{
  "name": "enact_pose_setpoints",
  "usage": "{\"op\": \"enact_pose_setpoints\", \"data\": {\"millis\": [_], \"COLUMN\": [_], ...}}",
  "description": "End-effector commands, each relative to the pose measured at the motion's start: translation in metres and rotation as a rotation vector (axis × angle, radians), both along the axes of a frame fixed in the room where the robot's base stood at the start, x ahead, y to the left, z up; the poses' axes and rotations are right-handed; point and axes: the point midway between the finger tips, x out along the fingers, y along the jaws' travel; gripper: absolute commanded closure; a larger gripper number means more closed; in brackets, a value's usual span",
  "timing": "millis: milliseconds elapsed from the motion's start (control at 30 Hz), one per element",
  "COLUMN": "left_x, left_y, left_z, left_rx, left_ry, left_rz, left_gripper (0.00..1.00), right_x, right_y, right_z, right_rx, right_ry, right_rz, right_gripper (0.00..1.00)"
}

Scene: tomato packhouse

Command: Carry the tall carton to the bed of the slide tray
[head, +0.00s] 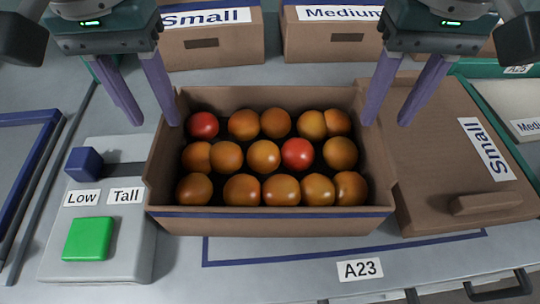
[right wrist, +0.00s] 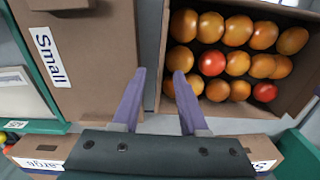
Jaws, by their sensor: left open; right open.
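An open brown carton (head: 270,222), which I take as the tall carton, stands on the bench in the middle of the head view. It holds several orange and red tomatoes and also shows in the right wrist view (right wrist: 304,104). My left gripper (head: 154,122) is open at the carton's left wall. My right gripper (head: 388,122) is open at its right wall. In the right wrist view, its fingers (right wrist: 160,74) appear on either side of that wall's rim, with a gap. I cannot tell which surface is the slide tray's bed.
A grey box (head: 98,270) with a blue knob (head: 84,164), Low and Tall labels and a green button (head: 87,239) stands left. A blue-edged panel (head: 45,118) lies beyond it. A flat Small carton (head: 430,130) lies close right. Labelled cartons (head: 215,50) stand behind.

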Motion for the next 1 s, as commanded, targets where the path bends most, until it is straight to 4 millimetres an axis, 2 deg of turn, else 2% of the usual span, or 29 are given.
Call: {"op": "enact_pose_setpoints", "data": {"millis": [100, 300, 667, 1000], "left_x": [-0.001, 0.0, 0.0, 0.0], "left_y": [0.0, 0.0, 0.0, 0.0], "left_z": [-0.02, -0.04, -0.045, -0.045], "left_rx": [0.001, 0.001, 0.0, 0.0], "left_ry": [0.002, 0.001, -0.001, -0.001], "left_rz": [0.0, -0.001, -0.001, -0.001], "left_gripper": [0.57, 0.57, 0.57, 0.93], "right_x": [-0.001, 0.0, 0.0, 0.0], "right_y": [0.0, 0.0, 0.0, 0.0], "right_z": [-0.02, -0.04, -0.045, -0.045], "right_rx": [-0.002, 0.0, 0.0, 0.0], "right_ry": [0.003, 0.001, -0.001, -0.001], "right_rz": [-0.001, -0.001, 0.001, 0.001], "right_gripper": [0.57, 0.57, 0.57, 0.93]}}
